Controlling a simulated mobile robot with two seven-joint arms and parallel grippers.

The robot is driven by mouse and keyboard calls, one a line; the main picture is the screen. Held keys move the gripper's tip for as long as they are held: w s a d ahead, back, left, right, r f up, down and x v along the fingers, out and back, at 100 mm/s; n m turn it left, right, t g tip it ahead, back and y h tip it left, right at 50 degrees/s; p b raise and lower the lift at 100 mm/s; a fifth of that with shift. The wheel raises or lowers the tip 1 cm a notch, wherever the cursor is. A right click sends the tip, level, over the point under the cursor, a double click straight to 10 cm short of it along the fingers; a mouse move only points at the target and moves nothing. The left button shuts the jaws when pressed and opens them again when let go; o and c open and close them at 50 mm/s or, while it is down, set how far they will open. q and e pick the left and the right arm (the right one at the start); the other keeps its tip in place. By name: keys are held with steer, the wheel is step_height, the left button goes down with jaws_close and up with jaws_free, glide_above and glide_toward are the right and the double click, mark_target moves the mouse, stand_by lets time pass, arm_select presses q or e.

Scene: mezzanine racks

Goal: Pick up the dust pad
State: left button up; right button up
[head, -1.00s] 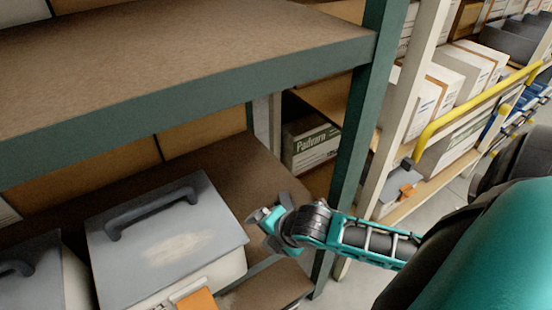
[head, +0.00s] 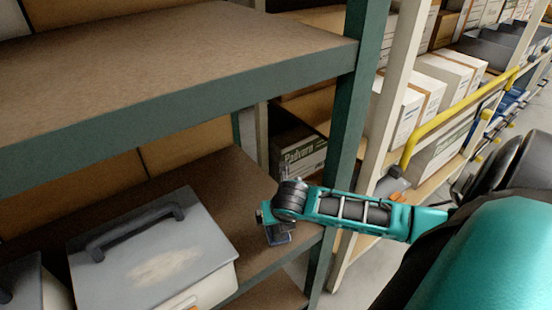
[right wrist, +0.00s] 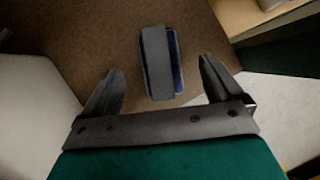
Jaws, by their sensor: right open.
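The dust pad (right wrist: 157,62), a grey pad with blue along its edge, lies on the brown lower shelf in the right wrist view. My right gripper (right wrist: 161,68) is open, with one finger on each side of the pad's near part and a gap on both sides. In the head view my right gripper (head: 270,228) points down over the shelf's right end. It mostly hides the pad there, and a small grey-blue patch below it cannot be told apart from a finger. My left gripper is not in view.
A grey-lidded box (head: 150,252) with a dark handle stands left of my right gripper on the lower shelf (head: 228,185). A green upright (head: 345,150) stands just behind my right forearm. The upper shelf (head: 180,60) overhangs at left.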

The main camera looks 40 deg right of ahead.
steer(key=b+x, duration=0.1)
steer(key=x, duration=0.4)
steer(key=shift+a+f+b, duration=0.1)
steer(key=shift+a+b, duration=0.05)
steer(key=shift+b, duration=0.15)
steer(key=shift+w+f, duration=0.15)
steer(key=shift+f, duration=0.1)
